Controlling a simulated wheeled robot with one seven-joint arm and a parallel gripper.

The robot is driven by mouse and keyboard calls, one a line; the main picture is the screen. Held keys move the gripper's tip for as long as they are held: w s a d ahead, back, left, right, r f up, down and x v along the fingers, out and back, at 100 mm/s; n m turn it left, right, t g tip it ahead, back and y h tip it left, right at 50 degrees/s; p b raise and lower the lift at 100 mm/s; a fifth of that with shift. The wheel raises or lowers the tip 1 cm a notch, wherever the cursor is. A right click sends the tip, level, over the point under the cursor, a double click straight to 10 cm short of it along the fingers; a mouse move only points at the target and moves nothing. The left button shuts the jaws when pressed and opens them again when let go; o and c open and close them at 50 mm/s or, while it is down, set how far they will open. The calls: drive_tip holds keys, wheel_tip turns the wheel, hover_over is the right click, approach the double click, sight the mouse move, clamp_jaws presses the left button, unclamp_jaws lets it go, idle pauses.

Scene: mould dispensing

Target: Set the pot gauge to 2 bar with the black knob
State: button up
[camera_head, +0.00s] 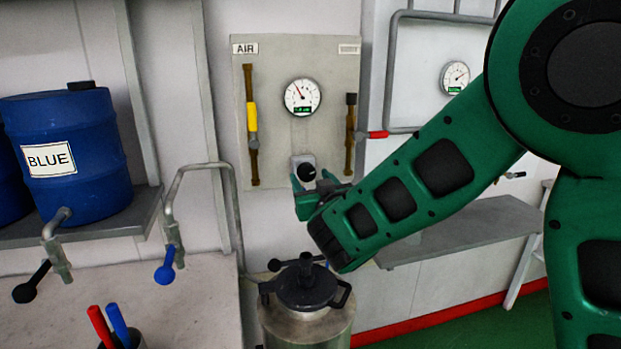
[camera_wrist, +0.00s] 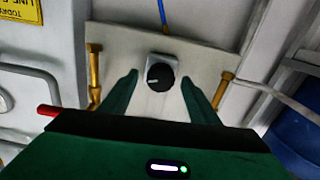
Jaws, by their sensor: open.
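The black knob (camera_head: 306,172) sits on a light square base low on the AIR panel (camera_head: 270,75). My gripper (camera_head: 310,185) is at the knob. In the wrist view the black knob (camera_wrist: 160,77) has a white mark pointing left, and lies ahead between my open gripper's fingers (camera_wrist: 160,85), with a gap on each side. I cannot tell how far the fingertips are from the panel.
A yellow-handled valve (camera_head: 251,117) is left of the gauge and a red-handled valve (camera_head: 376,134) is to the right. A metal pot (camera_head: 305,325) with a black lid (camera_head: 304,287) stands below. Another gauge (camera_head: 455,77) hangs at the right. A blue drum (camera_head: 70,150) sits on a shelf at the left.

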sight(310, 175)
drive_tip(key=shift+x, duration=1.5)
drive_tip(key=c, duration=1)
drive_tip(key=shift+d+n, duration=0.1)
drive_tip(key=shift+n, duration=2.4)
drive_tip(key=shift+c, duration=0.2)
drive_tip(key=o, duration=1)
drive_tip(key=shift+o, duration=0.2)
drive_tip(key=shift+s, duration=0.1)
